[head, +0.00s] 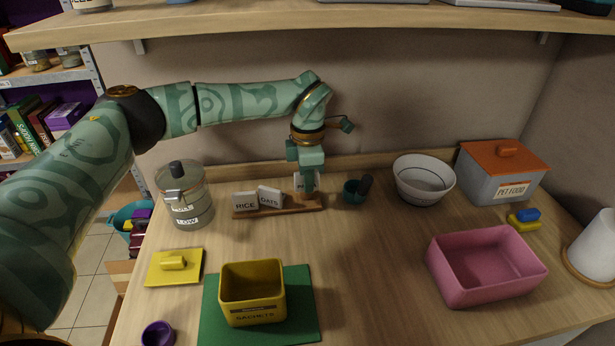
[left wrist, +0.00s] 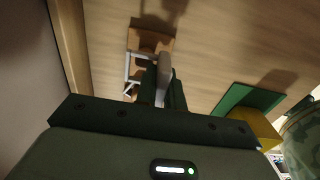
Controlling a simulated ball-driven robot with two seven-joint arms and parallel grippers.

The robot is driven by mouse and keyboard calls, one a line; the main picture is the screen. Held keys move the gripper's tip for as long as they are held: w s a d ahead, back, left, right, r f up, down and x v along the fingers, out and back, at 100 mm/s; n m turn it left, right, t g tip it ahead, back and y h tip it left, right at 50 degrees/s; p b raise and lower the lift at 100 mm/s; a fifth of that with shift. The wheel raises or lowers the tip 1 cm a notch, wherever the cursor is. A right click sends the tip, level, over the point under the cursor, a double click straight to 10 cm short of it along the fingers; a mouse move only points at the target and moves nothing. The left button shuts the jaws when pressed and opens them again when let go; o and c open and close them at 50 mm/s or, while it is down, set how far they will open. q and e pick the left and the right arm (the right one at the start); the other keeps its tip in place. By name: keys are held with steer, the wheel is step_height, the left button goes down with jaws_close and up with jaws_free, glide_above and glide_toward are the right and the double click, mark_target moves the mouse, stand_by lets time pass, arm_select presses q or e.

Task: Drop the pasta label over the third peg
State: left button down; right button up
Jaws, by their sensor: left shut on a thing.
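A wooden peg rack (head: 278,209) stands near the back of the table. Its left places carry a white RICE label (head: 245,201) and a white OATS label (head: 269,197), which leans. My left gripper (head: 307,188) points down over the right end of the rack and is shut on a pale label (head: 298,181). The label's writing is mostly hidden by the fingers. In the left wrist view, the label (left wrist: 164,80) shows edge-on between the fingers, close to the rack's end (left wrist: 151,41). I cannot tell whether the label is around the third peg. My right gripper is not in view.
A glass jar (head: 184,195) stands left of the rack. A yellow bin (head: 252,293) and pink tub (head: 484,266) stand in front. A shelf (head: 300,22) hangs above.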

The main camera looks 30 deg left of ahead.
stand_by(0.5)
arm_select(q)
steer(key=shift+p, duration=0.4)
stand_by(0.4)
steer(key=shift+p, duration=0.4)
steer(key=shift+f, duration=0.85)
steer(key=shift+r, duration=0.2)
steer(key=shift+r+p, duration=0.4)
steer(key=shift+p, duration=0.05)
